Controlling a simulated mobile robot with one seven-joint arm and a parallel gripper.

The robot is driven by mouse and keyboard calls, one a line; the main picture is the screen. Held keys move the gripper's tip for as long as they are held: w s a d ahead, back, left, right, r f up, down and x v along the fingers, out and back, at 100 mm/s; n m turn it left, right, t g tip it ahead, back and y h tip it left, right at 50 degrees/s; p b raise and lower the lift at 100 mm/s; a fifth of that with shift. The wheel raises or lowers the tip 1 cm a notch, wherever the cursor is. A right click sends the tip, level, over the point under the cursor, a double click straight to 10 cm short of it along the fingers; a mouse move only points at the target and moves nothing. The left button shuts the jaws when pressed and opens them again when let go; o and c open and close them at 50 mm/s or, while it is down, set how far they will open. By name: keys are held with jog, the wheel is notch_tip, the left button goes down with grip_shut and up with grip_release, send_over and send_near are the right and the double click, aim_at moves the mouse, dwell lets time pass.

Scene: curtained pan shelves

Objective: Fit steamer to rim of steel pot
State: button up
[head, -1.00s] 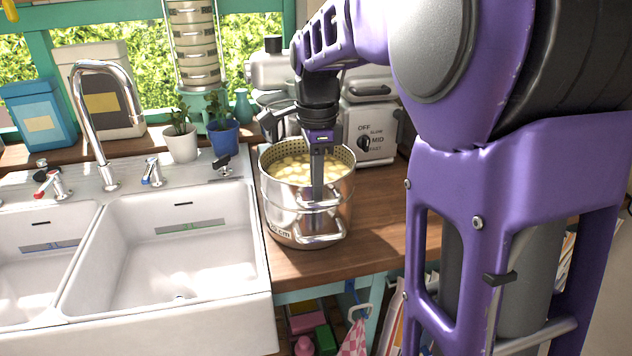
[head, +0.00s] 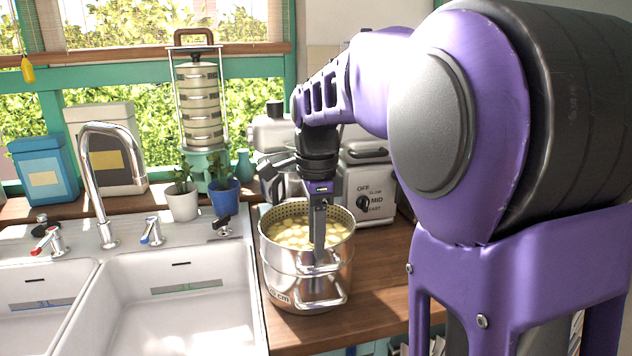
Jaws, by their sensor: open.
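The steel steamer (head: 272,256), with a perforated upper rim and pale round pieces of food inside, sits on top of the steel pot (head: 277,282) on the wooden counter. The two look stacked and level, with a seam between them. Whether the steamer is fully seated all round cannot be told. My gripper (head: 318,262) points down at the near side of the steamer, by its front handle. Its jaws are open, and the near finger hides part of the steamer wall. The pot's front handle (head: 320,303) shows below.
A double white sink (head: 190,310) with a tall tap (head: 88,150) lies left. Potted plants (head: 224,194) and a tiered tin carrier (head: 200,105) stand behind. A cream appliance with a dial (head: 368,200) stands close behind right. The wooden counter (head: 375,275) right of the pot is clear.

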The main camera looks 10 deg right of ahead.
notch_tip(320, 180, up, 15)
jog(key=p, duration=0.2)
jog(key=shift+f+p, duration=0.15)
jog(key=shift+p, duration=0.15)
